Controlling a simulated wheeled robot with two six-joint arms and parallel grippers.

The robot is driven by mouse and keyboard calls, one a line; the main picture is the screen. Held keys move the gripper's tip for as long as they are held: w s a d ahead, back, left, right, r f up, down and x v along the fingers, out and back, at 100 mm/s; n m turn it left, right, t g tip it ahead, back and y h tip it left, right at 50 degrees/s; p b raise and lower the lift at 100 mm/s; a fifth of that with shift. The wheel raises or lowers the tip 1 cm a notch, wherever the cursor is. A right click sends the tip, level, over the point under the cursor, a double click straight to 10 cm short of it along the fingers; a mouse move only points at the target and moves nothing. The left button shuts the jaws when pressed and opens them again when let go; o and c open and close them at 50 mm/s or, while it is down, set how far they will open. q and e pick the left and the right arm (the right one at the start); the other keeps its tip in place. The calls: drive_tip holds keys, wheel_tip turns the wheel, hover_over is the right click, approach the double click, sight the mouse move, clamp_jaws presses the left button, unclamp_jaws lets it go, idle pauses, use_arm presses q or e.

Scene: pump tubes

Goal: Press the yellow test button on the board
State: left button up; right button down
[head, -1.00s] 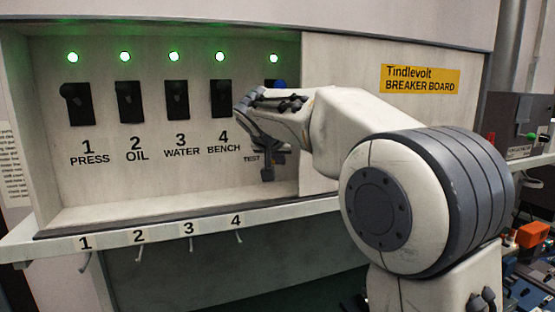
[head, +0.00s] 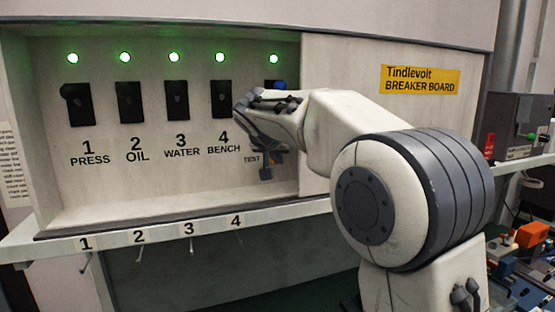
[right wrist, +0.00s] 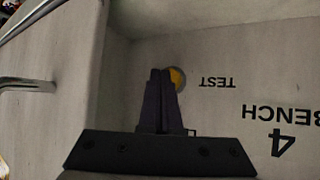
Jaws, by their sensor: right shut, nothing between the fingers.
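The yellow test button (right wrist: 178,78) shows in the right wrist view as a round yellow disc beside the TEST label (right wrist: 218,83), which appears upside down there. The shut, empty fingertips of my right gripper (right wrist: 160,76) overlap part of the button in that view. I cannot tell whether they touch it. In the head view my right gripper (head: 266,172) is at the board (head: 318,100), just right of and below the TEST label (head: 252,159), and mostly hides the button. My left gripper is not in view.
Several black breaker switches (head: 131,103) line the recessed panel under lit green lamps (head: 125,57). My right forearm covers the lower part of the rightmost switch. A numbered shelf edge (head: 189,229) with hooks runs below. A grey box (head: 515,125) stands at the right.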

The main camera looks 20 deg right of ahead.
drive_tip(key=shift+w, duration=0.35)
idle(0.6)
drive_tip(key=shift+s+b, duration=0.75)
drive_tip(key=shift+s, duration=0.3)
drive_tip(key=shift+s+f+b, duration=0.15)
drive_tip(key=shift+s+b, duration=0.25)
drive_tip(key=shift+b, duration=0.05)
drive_tip(key=s+b, duration=0.2)
drive_tip(key=s, duration=0.1)
drive_tip(key=shift+s, duration=0.15)
drive_tip(key=shift+s+d+b, duration=0.1)
drive_tip(key=shift+s+b, duration=0.2)
drive_tip(key=shift+s, duration=0.15)
